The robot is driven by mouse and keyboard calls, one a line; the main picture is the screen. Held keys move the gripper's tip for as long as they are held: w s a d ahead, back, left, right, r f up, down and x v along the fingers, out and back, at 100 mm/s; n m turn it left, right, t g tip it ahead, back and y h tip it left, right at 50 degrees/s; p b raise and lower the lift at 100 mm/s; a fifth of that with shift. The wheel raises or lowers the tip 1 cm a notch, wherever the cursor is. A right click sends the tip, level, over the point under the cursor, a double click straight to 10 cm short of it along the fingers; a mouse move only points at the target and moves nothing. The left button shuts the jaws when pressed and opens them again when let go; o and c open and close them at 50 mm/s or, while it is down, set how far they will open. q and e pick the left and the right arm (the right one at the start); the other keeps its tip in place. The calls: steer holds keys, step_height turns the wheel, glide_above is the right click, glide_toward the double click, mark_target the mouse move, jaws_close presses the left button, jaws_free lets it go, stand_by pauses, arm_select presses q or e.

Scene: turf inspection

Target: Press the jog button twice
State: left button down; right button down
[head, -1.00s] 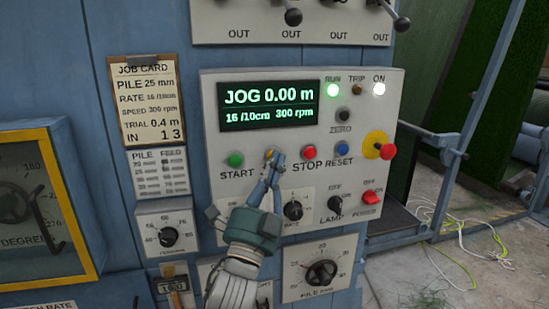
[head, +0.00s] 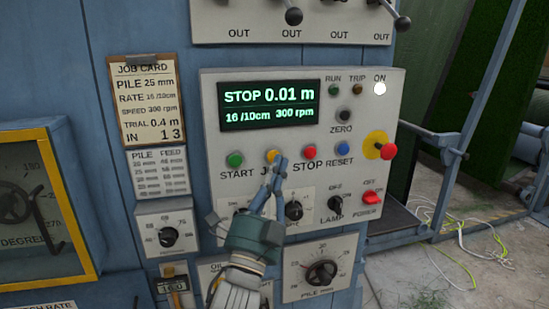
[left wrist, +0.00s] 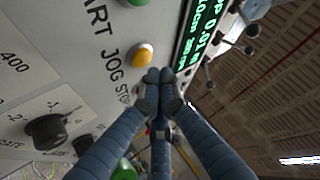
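The yellow jog button (head: 271,156) sits on the light grey control panel (head: 390,105), between the green start button (head: 235,160) and the red stop button (head: 309,152). It also shows uncovered in the left wrist view (left wrist: 142,55), with the JOG label beside it. My left gripper (head: 279,164) has its fingers drawn together, empty, just below and right of the jog button in the head view. In the left wrist view its closed fingertips (left wrist: 161,85) appear apart from the button. The display (head: 268,105) reads STOP 0.01 m. My right gripper is not in view.
A blue button (head: 340,149), a red emergency knob on a yellow disc (head: 378,146) and dark dials (head: 294,210) are close by on the panel. The ON lamp (head: 380,88) is lit. A job card (head: 147,100) hangs at left.

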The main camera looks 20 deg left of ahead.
arm_select(q)
steer(key=s+d, duration=0.1)
steer(key=s, duration=0.1)
steer(key=s+d, duration=0.1)
steer(key=s, duration=0.1)
steer(key=shift+d, duration=0.3)
steer(key=shift+w, duration=0.1)
stand_by(0.5)
